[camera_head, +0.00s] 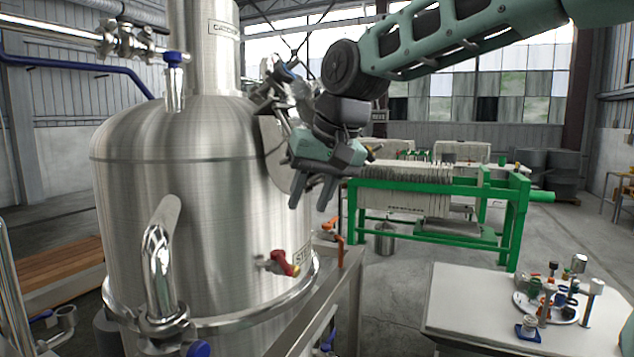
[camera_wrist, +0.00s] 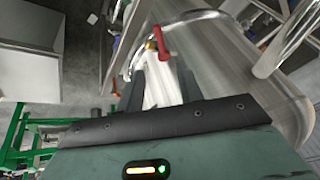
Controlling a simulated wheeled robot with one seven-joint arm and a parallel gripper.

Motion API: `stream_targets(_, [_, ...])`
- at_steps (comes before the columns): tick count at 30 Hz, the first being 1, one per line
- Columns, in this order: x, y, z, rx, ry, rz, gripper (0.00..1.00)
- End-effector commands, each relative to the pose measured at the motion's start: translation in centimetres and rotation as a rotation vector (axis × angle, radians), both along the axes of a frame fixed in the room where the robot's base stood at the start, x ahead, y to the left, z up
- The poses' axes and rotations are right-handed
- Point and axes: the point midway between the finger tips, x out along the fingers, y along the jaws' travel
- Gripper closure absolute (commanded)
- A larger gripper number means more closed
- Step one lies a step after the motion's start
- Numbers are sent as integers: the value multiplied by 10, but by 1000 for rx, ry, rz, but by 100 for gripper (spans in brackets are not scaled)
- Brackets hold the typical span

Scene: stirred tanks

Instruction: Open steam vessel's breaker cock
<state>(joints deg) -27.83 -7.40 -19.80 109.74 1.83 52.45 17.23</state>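The large steel vessel (camera_head: 200,200) stands on the left in the head view. A blue-topped fitting (camera_head: 173,80) stands upright on the dome. I cannot tell from the labels which is the breaker cock. My gripper (camera_head: 313,195) hangs in front of the vessel's right side, above the red handle, fingers apart and empty. In the wrist view a red handle (camera_wrist: 160,43) shows beyond the fingertips, not touched.
An orange-handled valve (camera_head: 335,240) stands close to the vessel's right. A curved steel pipe (camera_head: 158,262) juts from its front. A table (camera_head: 460,300) with a tray of small parts is at lower right. A green-framed filter press (camera_head: 430,205) stands behind.

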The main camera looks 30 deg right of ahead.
Motion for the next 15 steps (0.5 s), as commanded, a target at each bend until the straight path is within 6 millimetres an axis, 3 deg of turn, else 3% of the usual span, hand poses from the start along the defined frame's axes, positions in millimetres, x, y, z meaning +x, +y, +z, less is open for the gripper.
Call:
stream_targets(6, [-11,-4,25,2,-1,-2,64])
stream_targets(15, [-14,-4,31,1,1,-1,64])
